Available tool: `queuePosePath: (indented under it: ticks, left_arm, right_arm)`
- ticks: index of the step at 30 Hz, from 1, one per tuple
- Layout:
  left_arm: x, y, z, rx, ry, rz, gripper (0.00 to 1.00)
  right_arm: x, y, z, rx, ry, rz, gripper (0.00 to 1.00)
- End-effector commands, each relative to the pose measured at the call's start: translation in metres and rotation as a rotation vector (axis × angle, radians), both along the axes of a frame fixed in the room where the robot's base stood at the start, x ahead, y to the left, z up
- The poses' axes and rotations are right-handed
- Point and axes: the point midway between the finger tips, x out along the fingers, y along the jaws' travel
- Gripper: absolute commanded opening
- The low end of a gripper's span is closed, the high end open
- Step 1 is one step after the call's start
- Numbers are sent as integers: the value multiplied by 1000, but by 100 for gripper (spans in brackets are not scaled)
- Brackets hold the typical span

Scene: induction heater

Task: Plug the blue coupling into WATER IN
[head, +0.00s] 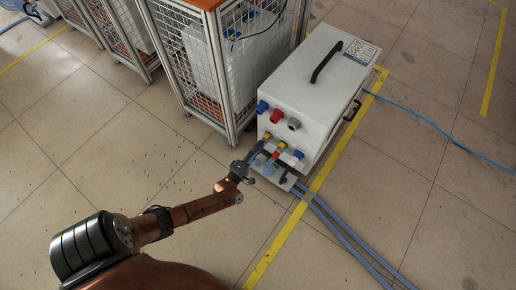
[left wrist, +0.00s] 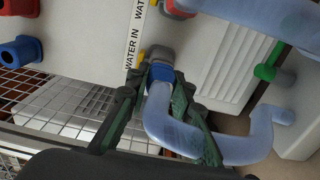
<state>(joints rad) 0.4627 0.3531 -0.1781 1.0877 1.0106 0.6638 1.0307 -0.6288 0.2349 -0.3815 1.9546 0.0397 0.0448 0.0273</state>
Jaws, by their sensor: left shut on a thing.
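The heater (head: 310,95) is a white box with a black top handle. My left gripper (head: 255,157) is at the lower front of the heater, at its left side. In the left wrist view my gripper's two green-black fingers (left wrist: 160,88) are shut around the blue coupling (left wrist: 160,73) on a pale blue hose (left wrist: 170,135). A grey collar (left wrist: 160,54) sits at the coupling's front end, close to the panel beside the WATER IN label (left wrist: 133,47). I cannot tell whether it is seated in the port. My right gripper is not in view.
A red coupling (left wrist: 180,8) sits higher on the panel. Blue and red sockets (head: 277,116) are above. A green handle (left wrist: 267,68) shows at right. A wire cage (head: 225,75) stands close left; hoses (head: 340,232) run over the floor at right.

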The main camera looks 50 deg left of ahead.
Motion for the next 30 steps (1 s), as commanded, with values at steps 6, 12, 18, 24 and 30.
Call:
queuePosePath:
  ticks: [6,12,18,24,30]
  left_arm:
    - [4,1,0,0,-1,0,0]
    - [7,1,1,-1,-1,0,0]
    - [6,1,1,-1,-1,0,35]
    - [6,1,0,0,-1,0,41]
    - [4,1,-1,-1,1,0,41]
  right_arm:
    - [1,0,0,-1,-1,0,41]
    - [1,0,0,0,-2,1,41]
    - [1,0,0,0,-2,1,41]
    - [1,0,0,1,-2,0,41]
    - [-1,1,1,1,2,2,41]
